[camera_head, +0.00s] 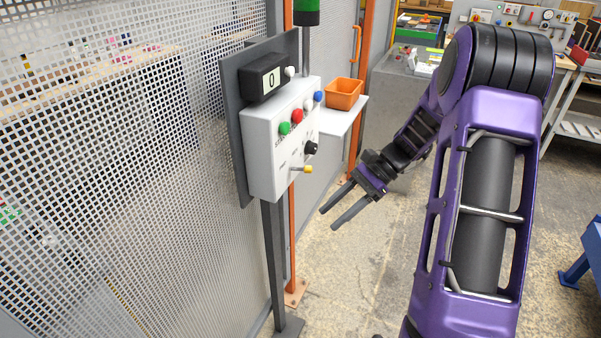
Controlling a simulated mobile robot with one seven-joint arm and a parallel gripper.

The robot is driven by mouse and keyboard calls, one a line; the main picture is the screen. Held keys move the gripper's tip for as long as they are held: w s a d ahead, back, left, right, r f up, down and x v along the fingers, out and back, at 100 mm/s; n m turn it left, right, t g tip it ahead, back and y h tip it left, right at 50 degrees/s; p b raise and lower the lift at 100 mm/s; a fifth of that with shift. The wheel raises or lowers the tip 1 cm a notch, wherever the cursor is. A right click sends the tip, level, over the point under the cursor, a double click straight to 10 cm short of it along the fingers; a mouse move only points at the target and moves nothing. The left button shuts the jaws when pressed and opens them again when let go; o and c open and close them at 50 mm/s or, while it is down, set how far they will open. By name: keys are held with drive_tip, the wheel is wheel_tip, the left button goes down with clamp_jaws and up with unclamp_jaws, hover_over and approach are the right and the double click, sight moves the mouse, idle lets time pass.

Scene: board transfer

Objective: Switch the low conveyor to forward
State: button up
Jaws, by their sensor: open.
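A white control box (285,135) is mounted on a grey panel (232,130) on a post at the mesh fence. It carries a green button (285,128), a red button (297,115), a white button (309,104) and a blue button (318,96). Below them are a black knob (311,148) and a lever with a yellow tip (307,169). Labels are too small to read. A black display (263,80) above the box shows 0. My gripper (327,220) is open and empty, to the right of and lower in the picture than the lever, apart from the box. No conveyor can be made out clearly.
A mesh fence (120,200) fills the left side. An orange bin (344,93) stands on a small white shelf (345,117) behind the box. A grey cabinet (390,110) and workbenches are farther back. The floor (350,290) below my gripper is clear.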

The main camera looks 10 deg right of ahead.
drive_tip(key=w+d+f+m+t+y+b, duration=0.1)
drive_tip(key=w+d+f+m+t+y, duration=0.1)
drive_tip(key=d+m+t+y, duration=0.45)
drive_tip(key=m+t+y+b, duration=0.1)
drive_tip(key=m+t+y, duration=0.2)
drive_tip(key=y, duration=0.2)
approach(310, 172)
drive_tip(key=x, duration=0.9)
drive_tip(key=shift+w+a, duration=0.3)
drive_tip(key=shift+w, duration=0.2)
clamp_jaws()
